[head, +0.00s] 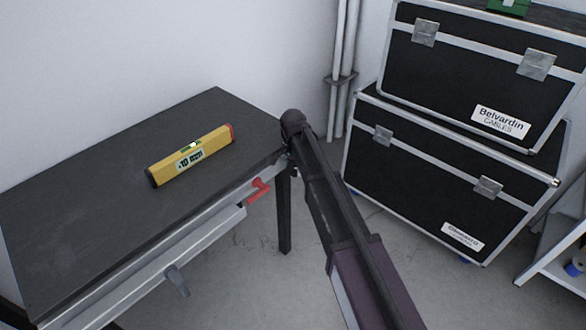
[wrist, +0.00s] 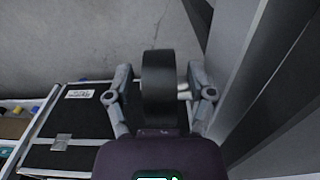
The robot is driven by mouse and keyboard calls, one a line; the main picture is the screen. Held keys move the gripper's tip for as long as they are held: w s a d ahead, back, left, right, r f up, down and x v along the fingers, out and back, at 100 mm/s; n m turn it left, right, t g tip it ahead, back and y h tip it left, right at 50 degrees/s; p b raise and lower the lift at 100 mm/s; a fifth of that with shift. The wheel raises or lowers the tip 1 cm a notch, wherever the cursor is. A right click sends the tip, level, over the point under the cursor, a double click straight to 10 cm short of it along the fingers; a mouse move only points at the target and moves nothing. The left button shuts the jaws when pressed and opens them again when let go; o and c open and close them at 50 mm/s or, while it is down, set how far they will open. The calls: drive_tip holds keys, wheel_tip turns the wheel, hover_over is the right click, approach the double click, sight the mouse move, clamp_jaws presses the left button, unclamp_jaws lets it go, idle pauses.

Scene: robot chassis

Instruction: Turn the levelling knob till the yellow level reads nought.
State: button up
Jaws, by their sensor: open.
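The yellow level (head: 215,149) lies on the dark table top (head: 100,185). Its small display seems to start with a plus sign, but the digits are too small to read surely. In the wrist view a black round knob (wrist: 160,90) sits between the two fingers of my gripper (wrist: 160,92). The fingers are open, with a gap on each side of the knob. A short metal shaft shows at the knob's right side. In the head view my arm reaches the table's right corner and hides the gripper and most of what is there.
Two stacked black cases (head: 440,150) stand at the right. Pipes (head: 342,80) run up the wall behind. Bare floor lies between table and cases.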

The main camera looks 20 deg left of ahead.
clamp_jaws()
drive_tip(key=shift+g, duration=0.4)
drive_tip(key=g+y, duration=0.1)
drive_tip(key=g+b, duration=0.1)
drive_tip(key=g, duration=0.1)
drive_tip(key=shift+w+d+r+y, duration=0.1)
drive_tip(key=shift+w+y, duration=0.15)
drive_tip(key=shift+y, duration=0.15)
drive_tip(key=shift+r+g+y+b, duration=0.25)
drive_tip(key=shift+g+y+b, duration=0.25)
drive_tip(key=shift+g+b, duration=0.8)
drive_tip(key=shift+d+g, duration=0.1)
drive_tip(key=shift+g, duration=0.2)
drive_tip(key=shift+p, duration=0.3)
unclamp_jaws()
